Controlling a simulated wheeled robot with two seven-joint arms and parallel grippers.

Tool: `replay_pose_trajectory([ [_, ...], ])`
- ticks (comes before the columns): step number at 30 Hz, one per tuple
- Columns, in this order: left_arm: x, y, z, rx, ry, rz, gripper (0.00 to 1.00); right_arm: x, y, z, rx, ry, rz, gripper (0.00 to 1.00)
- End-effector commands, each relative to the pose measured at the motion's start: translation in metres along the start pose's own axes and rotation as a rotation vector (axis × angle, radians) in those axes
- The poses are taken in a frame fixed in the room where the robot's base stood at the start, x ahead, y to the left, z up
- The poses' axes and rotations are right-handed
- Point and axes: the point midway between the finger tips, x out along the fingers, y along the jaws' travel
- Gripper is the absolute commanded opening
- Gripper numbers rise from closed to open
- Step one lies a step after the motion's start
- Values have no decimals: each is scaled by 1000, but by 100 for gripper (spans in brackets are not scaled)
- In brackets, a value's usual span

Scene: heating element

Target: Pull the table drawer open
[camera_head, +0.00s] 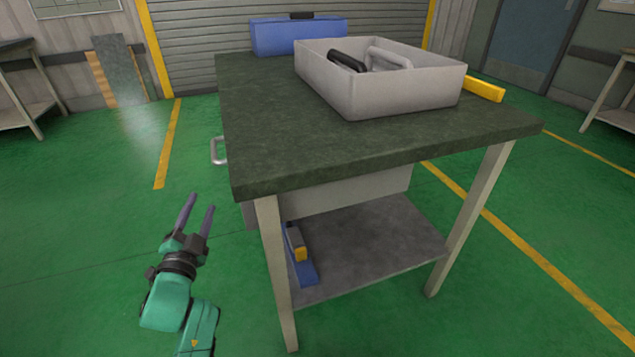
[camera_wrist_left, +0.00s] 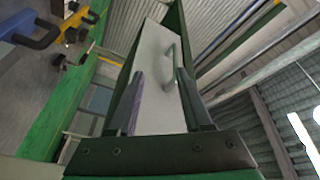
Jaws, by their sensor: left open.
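The table (camera_head: 420,140) has a dark green top and pale legs. Its grey drawer (camera_head: 355,195) hangs under the top, and no drawer opening shows. The metal handle (camera_head: 217,150) juts out past the table's left edge. In the left wrist view, the pale drawer front (camera_wrist_left: 153,100) and the handle (camera_wrist_left: 171,65) lie ahead, between the fingers' lines. My left gripper (camera_head: 200,204) is open and empty, left of the table and apart from the handle; its fingers also show in the left wrist view (camera_wrist_left: 160,76). My right gripper is not in view.
A grey bin (camera_head: 400,92) holding tools, a blue case (camera_head: 290,38) and a yellow item (camera_head: 484,89) are on the tabletop. A blue tool (camera_head: 302,262) lies on the lower shelf (camera_head: 380,245). A table leg (camera_head: 276,275) stands right of my gripper. The green floor left of the table is clear.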

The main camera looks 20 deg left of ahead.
Motion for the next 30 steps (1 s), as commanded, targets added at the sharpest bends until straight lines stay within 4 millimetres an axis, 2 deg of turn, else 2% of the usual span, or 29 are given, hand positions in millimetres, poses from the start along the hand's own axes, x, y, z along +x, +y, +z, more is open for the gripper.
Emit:
replay_pose_trajectory([
  [1,-5,-7,1,30,17,-41,50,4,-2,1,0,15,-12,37],
  [3,-5,-22,-7,54,31,-71,50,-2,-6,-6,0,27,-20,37],
  [7,10,-28,-12,56,37,-74,50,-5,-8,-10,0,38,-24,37],
  [18,104,-33,-14,53,35,-73,50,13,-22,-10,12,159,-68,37],
  [21,124,-34,-15,50,34,-72,50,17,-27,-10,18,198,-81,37],
  [25,138,-36,-15,51,33,-71,50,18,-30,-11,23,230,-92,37],
  [30,140,-36,-16,50,32,-69,50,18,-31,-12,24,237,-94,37],
])
